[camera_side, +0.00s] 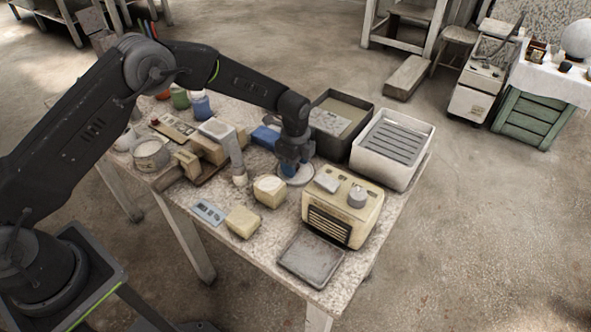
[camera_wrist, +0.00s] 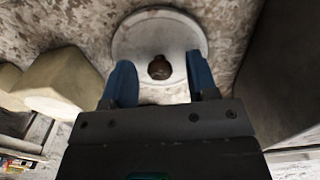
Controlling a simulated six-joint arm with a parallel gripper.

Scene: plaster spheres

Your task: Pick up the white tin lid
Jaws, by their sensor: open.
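The white tin lid (camera_wrist: 160,32) lies flat on the table in the wrist view, round, with a small dark brown knob (camera_wrist: 160,68) near its middle. In the side view the lid (camera_side: 297,179) shows as a pale disc, partly hidden under my gripper. My gripper (camera_wrist: 164,84) has its blue fingers apart, with the knob between and just beyond their tips in the picture. In the side view my gripper (camera_side: 290,172) points down right over the lid. I cannot tell whether the fingertips touch the lid.
A cream radio-like box (camera_side: 343,212) stands close at the right of the lid, with a grey tray (camera_side: 311,258) in front. A white crate (camera_side: 412,166) and dark bin (camera_side: 357,108) stand behind. A cream pot (camera_side: 270,191) and a yellowish block (camera_side: 242,222) are nearby at left.

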